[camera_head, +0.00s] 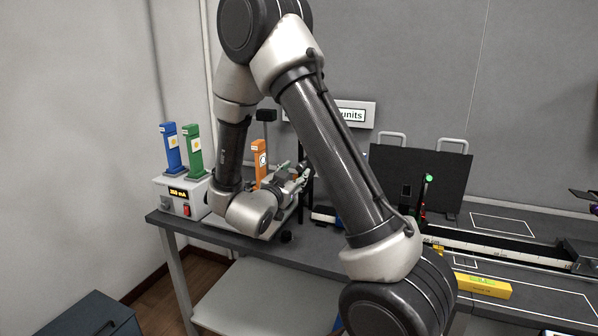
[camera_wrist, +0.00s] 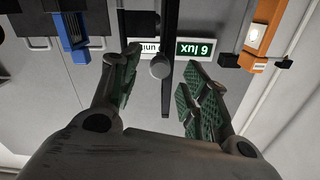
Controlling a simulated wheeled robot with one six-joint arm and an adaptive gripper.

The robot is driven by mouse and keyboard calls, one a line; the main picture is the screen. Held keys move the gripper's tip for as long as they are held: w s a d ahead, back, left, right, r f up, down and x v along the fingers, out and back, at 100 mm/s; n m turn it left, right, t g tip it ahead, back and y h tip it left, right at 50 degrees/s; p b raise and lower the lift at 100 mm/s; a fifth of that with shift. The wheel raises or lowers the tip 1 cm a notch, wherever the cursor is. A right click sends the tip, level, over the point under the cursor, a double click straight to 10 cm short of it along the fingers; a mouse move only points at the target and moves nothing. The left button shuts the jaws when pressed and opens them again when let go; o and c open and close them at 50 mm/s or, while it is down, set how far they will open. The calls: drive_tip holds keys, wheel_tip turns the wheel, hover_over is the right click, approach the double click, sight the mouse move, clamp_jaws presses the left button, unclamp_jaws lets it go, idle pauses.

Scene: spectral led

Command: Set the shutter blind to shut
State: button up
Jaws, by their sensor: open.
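My gripper (camera_head: 296,178) is at the back left of the bench, beside an orange module (camera_head: 259,160) and partly behind my own arm. In the wrist view my gripper (camera_wrist: 160,68) is open, with green-padded fingers apart. A dark upright bar with a round grey knob (camera_wrist: 160,66) appears between the fingers; whether they touch it I cannot tell. I cannot tell for sure which part is the shutter blind or how it is set. The orange module (camera_wrist: 259,35) is at the right of the wrist view, and a blue part (camera_wrist: 72,36) is at the left.
A white supply box (camera_head: 180,198) with a red switch and a lit display stands at the bench's left end, under blue (camera_head: 170,148) and green (camera_head: 193,152) modules. A black panel (camera_head: 420,175) and a rail (camera_head: 500,248) are on the right. A "6 lux" display (camera_wrist: 197,49) appears inverted.

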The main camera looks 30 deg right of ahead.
drive_tip(key=v, duration=0.7)
